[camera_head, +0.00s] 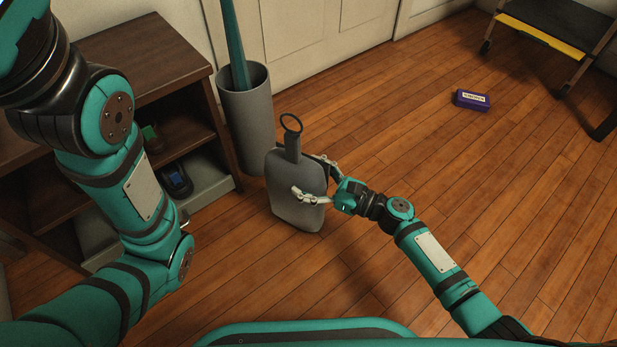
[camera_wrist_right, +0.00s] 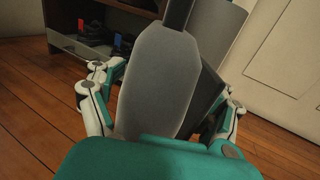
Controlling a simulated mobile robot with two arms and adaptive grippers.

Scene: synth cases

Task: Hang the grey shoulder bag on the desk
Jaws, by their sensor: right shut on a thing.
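The grey shoulder bag (camera_head: 290,182) is upright, with a dark strap and a ring at its top. My right gripper (camera_head: 313,178) is shut on it from the right, with fingers on two sides of its body. I cannot tell whether its bottom touches the floor. In the right wrist view the bag (camera_wrist_right: 158,85) fills the space between the fingers of my right gripper (camera_wrist_right: 163,100). My left arm shows at the left of the head view, but its gripper is out of the picture. I cannot make out a desk for certain.
A grey bin (camera_head: 246,125) with a teal item in it stands close behind the bag. A dark wooden shelf (camera_head: 140,50) holding shoes is at the left. A purple box (camera_head: 471,100) lies on the floor. A wheeled black-and-yellow piece (camera_head: 545,38) stands at top right. The floor at right is mostly clear.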

